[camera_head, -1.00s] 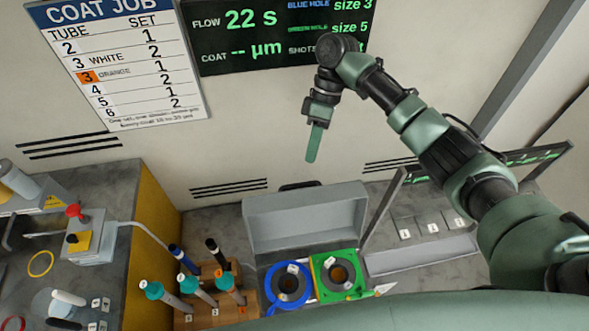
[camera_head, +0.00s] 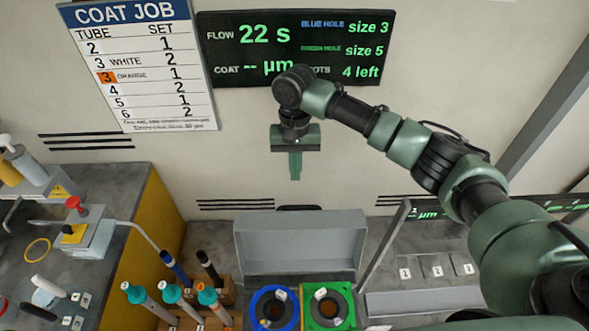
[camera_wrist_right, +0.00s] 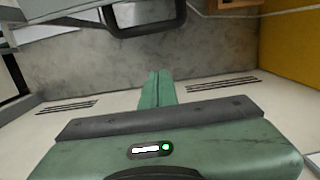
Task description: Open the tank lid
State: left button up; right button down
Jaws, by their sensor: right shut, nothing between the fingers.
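The tank lid (camera_head: 300,243) is a grey panel with raised edges. It stands up, tilted back, behind a blue ring (camera_head: 273,310) and a green ring (camera_head: 328,306). Its dark handle (camera_head: 298,207) shows at its top edge, and in the right wrist view the handle (camera_wrist_right: 147,18) shows at the top. My right gripper (camera_head: 295,178) is shut and empty, pointing down above the lid's top edge, apart from it. Its closed fingers (camera_wrist_right: 156,88) also show in the right wrist view. My left gripper is out of view.
A wooden rack (camera_head: 225,292) with several teal- and orange-topped rods stands left of the rings. A grey post (camera_head: 384,246) leans right of the lid. A wall display (camera_head: 290,48) is behind my right arm. Numbered pads (camera_head: 437,268) lie at the right.

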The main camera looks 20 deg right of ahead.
jog(key=s+a+f+p, duration=0.1)
jog(key=s+f+p, duration=0.2)
jog(key=s+f, duration=0.1)
jog(key=shift+s+f, duration=0.15)
jog(key=shift+f, duration=0.35)
jog(key=shift+a, duration=0.1)
